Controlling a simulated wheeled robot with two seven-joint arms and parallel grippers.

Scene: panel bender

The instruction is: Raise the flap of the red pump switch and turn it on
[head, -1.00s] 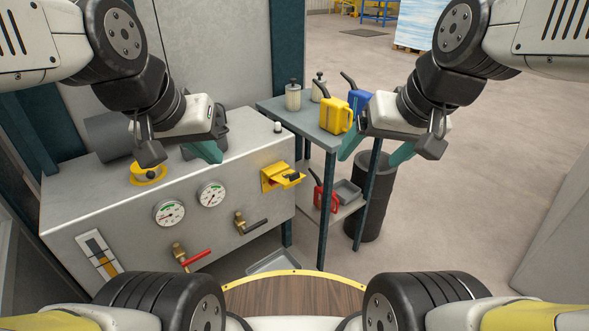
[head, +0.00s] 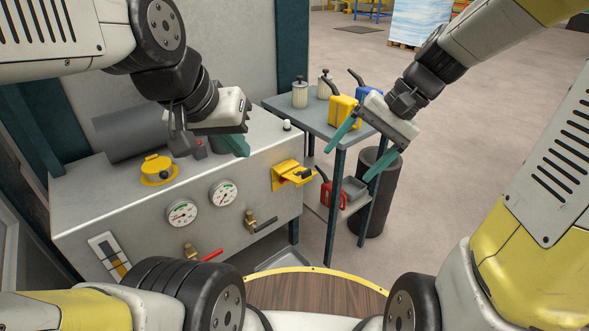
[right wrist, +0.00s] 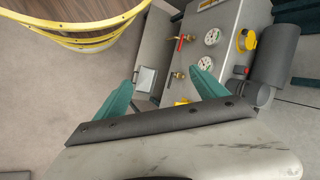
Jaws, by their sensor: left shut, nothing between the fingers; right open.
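A small red part (head: 200,149) shows on top of the grey cabinet, beside the dark motor; it looks like the pump switch. It is small and partly behind my left gripper, so I cannot tell how its flap stands. It also shows small in the right wrist view (right wrist: 247,70), beside the yellow cap. My left gripper (head: 239,146) is shut and empty, just right of the red part and over the cabinet top. My right gripper (head: 362,152) is open and empty, in front of the side table; its two green fingers are spread in the right wrist view (right wrist: 166,74).
The cabinet (head: 150,205) carries a yellow cap (head: 158,170), two gauges, a red-handled valve (head: 205,256), a black-handled valve (head: 262,222) and a yellow bracket (head: 288,176). The side table (head: 318,128) holds a yellow can (head: 342,112), a blue can and bottles.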

